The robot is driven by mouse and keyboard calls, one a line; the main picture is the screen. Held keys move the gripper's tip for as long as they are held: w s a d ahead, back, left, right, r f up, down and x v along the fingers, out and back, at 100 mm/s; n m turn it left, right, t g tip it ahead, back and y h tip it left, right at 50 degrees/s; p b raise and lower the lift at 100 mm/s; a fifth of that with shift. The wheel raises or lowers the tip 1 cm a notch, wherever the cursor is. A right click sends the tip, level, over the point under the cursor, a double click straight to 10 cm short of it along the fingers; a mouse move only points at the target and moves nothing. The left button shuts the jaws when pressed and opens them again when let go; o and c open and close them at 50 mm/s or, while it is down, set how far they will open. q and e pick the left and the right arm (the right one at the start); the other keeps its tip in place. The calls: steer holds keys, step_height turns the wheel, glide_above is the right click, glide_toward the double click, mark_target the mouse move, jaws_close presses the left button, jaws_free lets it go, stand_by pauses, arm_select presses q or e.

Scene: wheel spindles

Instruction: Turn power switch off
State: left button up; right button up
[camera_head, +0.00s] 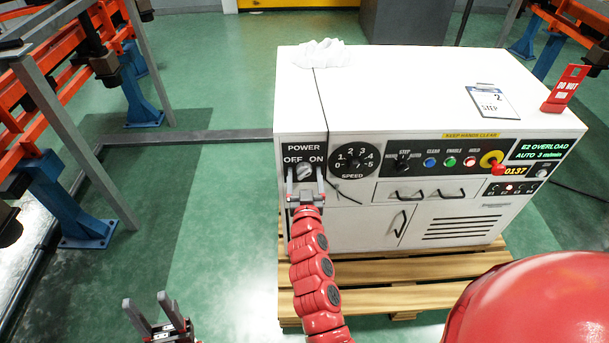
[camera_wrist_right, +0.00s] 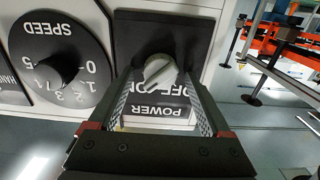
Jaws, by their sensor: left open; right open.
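The power switch (camera_head: 304,171) is a grey rotary knob on a black plate marked POWER, OFF and ON, at the left of the white cabinet's front. In the right wrist view the knob (camera_wrist_right: 159,71) sits between my right gripper's fingers, with the label upside down. Its raised grip is slanted, its end leaning toward the ON side. My right gripper (camera_head: 304,181) is open, with a finger on either side of the knob; I cannot tell whether they touch it. My left gripper (camera_head: 152,309) is open and empty, low over the floor at the lower left.
The white cabinet (camera_head: 400,85) stands on a wooden pallet (camera_head: 375,272). A black speed dial (camera_head: 354,160) is right of the switch, then buttons and a red-and-yellow stop knob (camera_head: 493,162). Orange racks with blue feet (camera_head: 88,230) stand left.

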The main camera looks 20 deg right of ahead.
jaws_close()
stand_by(0.4)
steer(key=shift+n, duration=0.3)
steer(key=n+b, duration=0.1)
steer(key=n, duration=0.1)
steer(key=shift+a+f+n, duration=0.1)
steer(key=shift+n, duration=0.3)
steer(key=n+b, duration=0.1)
steer(key=n, duration=0.3)
steer(key=shift+a+n, duration=0.1)
steer(key=shift+n, duration=0.2)
steer(key=n, duration=0.5)
steer(key=shift+a+p, duration=0.1)
steer(key=shift+p, duration=0.2)
steer(key=shift+f+n+p, duration=0.1)
steer(key=shift+n+p, duration=0.4)
steer(key=shift+n, duration=1.9)
